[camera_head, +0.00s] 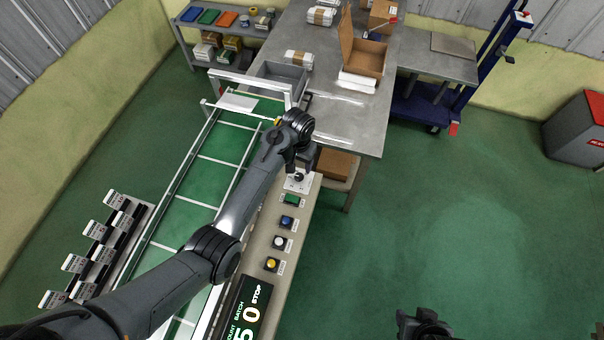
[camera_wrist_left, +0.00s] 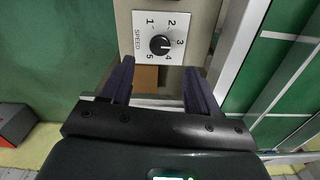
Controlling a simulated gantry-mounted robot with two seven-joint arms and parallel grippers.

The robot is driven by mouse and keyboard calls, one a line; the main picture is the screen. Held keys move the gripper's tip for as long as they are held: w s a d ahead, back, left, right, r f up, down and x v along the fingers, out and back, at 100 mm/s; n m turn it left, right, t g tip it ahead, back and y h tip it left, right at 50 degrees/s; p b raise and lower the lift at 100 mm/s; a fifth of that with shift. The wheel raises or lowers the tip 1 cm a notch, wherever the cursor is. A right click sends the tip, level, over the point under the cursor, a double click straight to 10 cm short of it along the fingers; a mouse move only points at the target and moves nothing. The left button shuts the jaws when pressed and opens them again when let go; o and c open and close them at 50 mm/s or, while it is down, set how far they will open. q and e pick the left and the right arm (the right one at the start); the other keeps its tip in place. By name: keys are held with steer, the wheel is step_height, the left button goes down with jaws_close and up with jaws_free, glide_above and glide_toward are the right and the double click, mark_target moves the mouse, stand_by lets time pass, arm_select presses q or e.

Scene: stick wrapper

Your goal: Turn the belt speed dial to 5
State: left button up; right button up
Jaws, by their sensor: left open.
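The belt speed dial is a small black knob (camera_wrist_left: 159,45) on a white plate marked SPEED with numbers 1 to 5. In the left wrist view its small white mark points to the right side, around 3 to 4; the exact setting is hard to read. In the head view the dial (camera_head: 298,177) sits at the far end of the control panel, partly under my left gripper (camera_head: 304,159). My left gripper (camera_wrist_left: 158,70) is open, its two fingers apart on either side of the plate's lower edge, with nothing between them. A dark part of my right arm shows at the bottom edge.
The panel carries a green button (camera_head: 291,199), a blue button (camera_head: 287,221), a white button (camera_head: 279,242) and a yellow button (camera_head: 271,264) in a row. The green conveyor belt (camera_head: 222,143) runs left of it. A metal table (camera_head: 345,135) stands beyond.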

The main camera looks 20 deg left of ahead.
mark_target(299, 176)
arm_select(q)
step_height(299, 176, down, 8)
steer(key=shift+r+b, duration=0.2)
steer(key=shift+b, duration=0.15)
steer(key=c, duration=1)
steer(key=shift+c, duration=0.2)
